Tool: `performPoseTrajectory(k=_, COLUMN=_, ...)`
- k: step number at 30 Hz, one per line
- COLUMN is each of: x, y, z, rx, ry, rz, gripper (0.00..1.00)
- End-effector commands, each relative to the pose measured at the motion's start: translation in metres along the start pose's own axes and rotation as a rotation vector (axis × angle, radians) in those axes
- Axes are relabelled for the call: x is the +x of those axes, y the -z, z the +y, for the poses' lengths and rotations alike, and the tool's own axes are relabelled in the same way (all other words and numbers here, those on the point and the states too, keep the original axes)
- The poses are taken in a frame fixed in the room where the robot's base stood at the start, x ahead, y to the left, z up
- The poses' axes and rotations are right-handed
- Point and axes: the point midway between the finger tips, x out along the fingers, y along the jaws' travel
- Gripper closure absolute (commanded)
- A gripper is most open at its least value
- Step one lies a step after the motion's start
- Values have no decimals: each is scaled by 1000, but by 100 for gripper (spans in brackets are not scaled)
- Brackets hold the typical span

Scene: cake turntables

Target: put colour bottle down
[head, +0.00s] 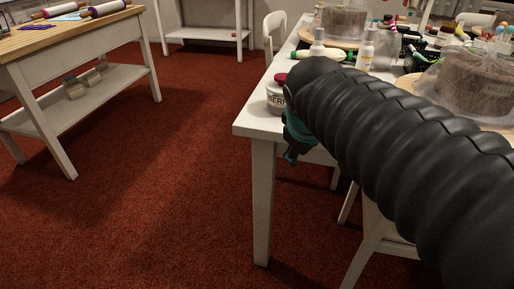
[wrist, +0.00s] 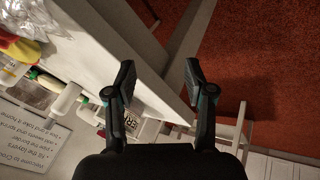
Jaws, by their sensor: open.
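Two small pale bottles stand upright on the white table, one with a white top (head: 317,43) and one with a yellowish body (head: 366,50). I cannot tell which is the colour bottle. A white bottle shape also shows in the wrist view (wrist: 66,99), left of my gripper. My gripper (wrist: 159,66) is open, with nothing between its fingers, at the table's edge. In the head view my black arm hides most of it; a teal part (head: 296,136) shows just beyond the table's front edge, below a lidded jar.
The jar (head: 275,97) with a dark red lid stands at the white table's (head: 250,122) near left corner. Wrapped cakes (head: 474,80) and decorating items crowd the table behind. White chairs (head: 275,28) stand close by. Red carpet is clear towards the wooden-topped table (head: 60,42) at left.

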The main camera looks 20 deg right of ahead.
Motion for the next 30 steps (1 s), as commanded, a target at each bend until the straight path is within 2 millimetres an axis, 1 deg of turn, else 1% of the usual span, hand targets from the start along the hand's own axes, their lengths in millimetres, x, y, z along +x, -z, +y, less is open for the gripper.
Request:
performPoseTrajectory(k=1, x=-2, y=-13, z=-23, rx=90, ry=42, rz=20, gripper=47)
performPoseTrajectory(k=3, x=-2, y=-29, z=-52, rx=220, ry=102, rz=35, gripper=47)
performPoseTrajectory(k=6, x=-1, y=-45, z=-82, rx=367, ry=172, rz=44, gripper=47)
performPoseTrajectory(k=10, x=0, y=-56, z=-105, rx=476, ry=225, rz=43, gripper=47)
performPoseTrajectory(k=14, x=1, y=-59, z=-112, rx=508, ry=240, rz=40, gripper=47)
performPoseTrajectory(k=30, x=1, y=-59, z=-111, rx=507, ry=238, rz=40, gripper=47)
